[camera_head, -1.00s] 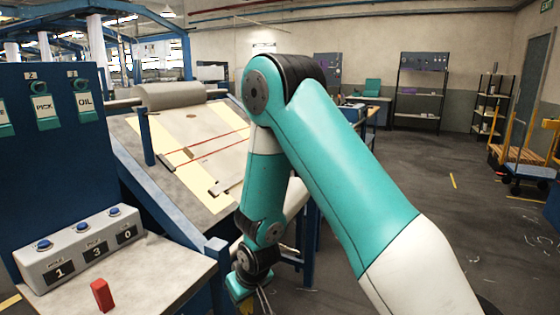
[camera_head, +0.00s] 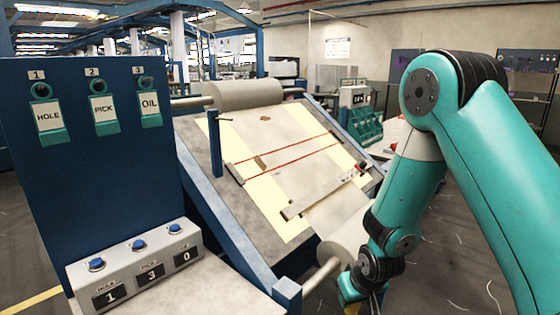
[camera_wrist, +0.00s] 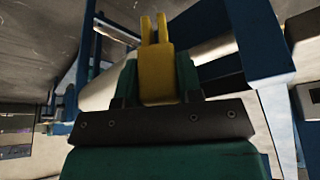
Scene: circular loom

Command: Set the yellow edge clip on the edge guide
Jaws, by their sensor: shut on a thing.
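My gripper (camera_wrist: 157,85) is shut on the yellow edge clip (camera_wrist: 155,78), which shows in the wrist view between the teal fingers, its two prongs pointing up in the picture. In the head view my gripper (camera_head: 364,300) hangs at the bottom edge, right of the sloped table's lower end, with a bit of yellow (camera_head: 350,308) by it. A grey bar (camera_head: 312,196) lies across the sloped table; I cannot tell for sure whether it is the edge guide. The gripper is well apart from this bar.
The sloped table (camera_head: 207,190) carries pale cloth, red lines and a roll (camera_head: 243,93) at its top. A blue panel (camera_head: 95,180) with tags and a button box (camera_head: 135,265) stand at left. A blue post (camera_head: 215,145) rises beside the table. Floor shows at right.

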